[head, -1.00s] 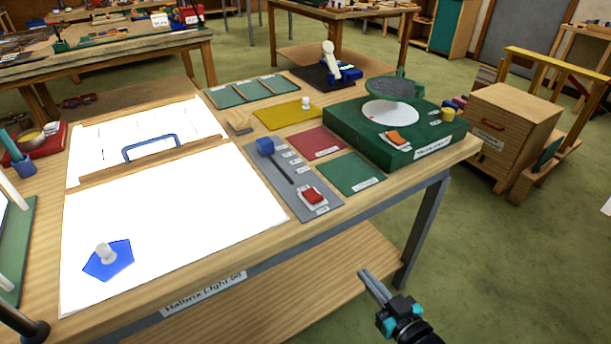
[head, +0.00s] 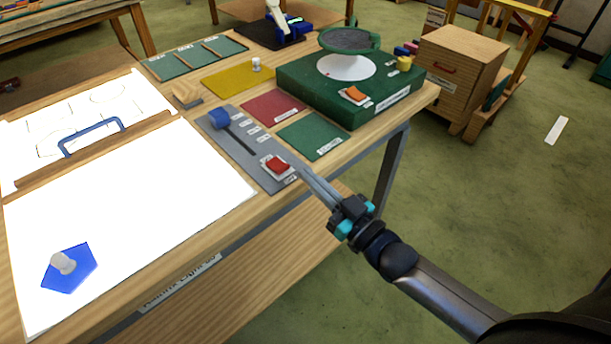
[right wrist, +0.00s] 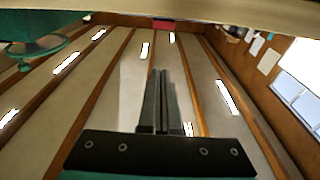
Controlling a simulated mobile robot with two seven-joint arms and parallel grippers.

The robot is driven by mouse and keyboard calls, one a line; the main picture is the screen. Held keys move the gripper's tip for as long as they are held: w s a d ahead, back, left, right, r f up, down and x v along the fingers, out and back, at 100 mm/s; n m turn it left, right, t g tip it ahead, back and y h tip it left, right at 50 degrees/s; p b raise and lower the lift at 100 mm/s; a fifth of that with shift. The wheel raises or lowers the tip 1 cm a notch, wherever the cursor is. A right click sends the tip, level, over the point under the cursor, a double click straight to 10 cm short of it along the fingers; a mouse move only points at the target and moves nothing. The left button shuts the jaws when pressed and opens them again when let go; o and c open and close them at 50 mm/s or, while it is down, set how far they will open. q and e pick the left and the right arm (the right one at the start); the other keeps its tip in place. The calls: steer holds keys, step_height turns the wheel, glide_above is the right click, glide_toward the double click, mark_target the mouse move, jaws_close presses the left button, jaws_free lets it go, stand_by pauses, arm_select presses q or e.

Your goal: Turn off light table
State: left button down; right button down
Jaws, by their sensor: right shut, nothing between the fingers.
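The light table's white panel (head: 130,215) glows brightly at the left of the head view. A grey control strip (head: 225,145) beside it carries a blue slider knob (head: 219,119) at its far end and a red rocker switch (head: 277,165) on a white base at its near end. My right gripper (head: 307,175) is shut and empty, its fingertips just right of the red switch, by the table's front edge; I cannot tell whether they touch anything. The shut fingers (right wrist: 164,100) also show in the right wrist view, which faces the ceiling. My left gripper is out of view.
A blue glass piece (head: 78,272) with a pale knob lies on the lit panel. A green box (head: 340,105) with an orange switch (head: 355,94) stands behind the control strip. Red (head: 270,105) and green (head: 313,139) mats lie between them. Floor is open at right.

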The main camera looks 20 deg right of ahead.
steer(key=r, duration=0.1)
glide_above(288, 177)
steer(key=shift+w+a+r+b, duration=0.15)
steer(key=shift+w+b, duration=0.1)
steer(key=shift+b, duration=0.15)
step_height(288, 177, down, 3)
steer(key=shift+s+f+b, duration=0.1)
steer(key=shift+f+b, duration=0.05)
steer(key=shift+b, duration=0.4)
steer(key=shift+f, duration=0.4)
steer(key=shift+s, duration=0.1)
steer(key=f+t+b, duration=0.1)
steer(key=b, duration=0.2)
steer(key=shift+s+f, duration=0.1)
steer(key=shift+f, duration=0.1)
steer(key=shift+r, duration=0.25)
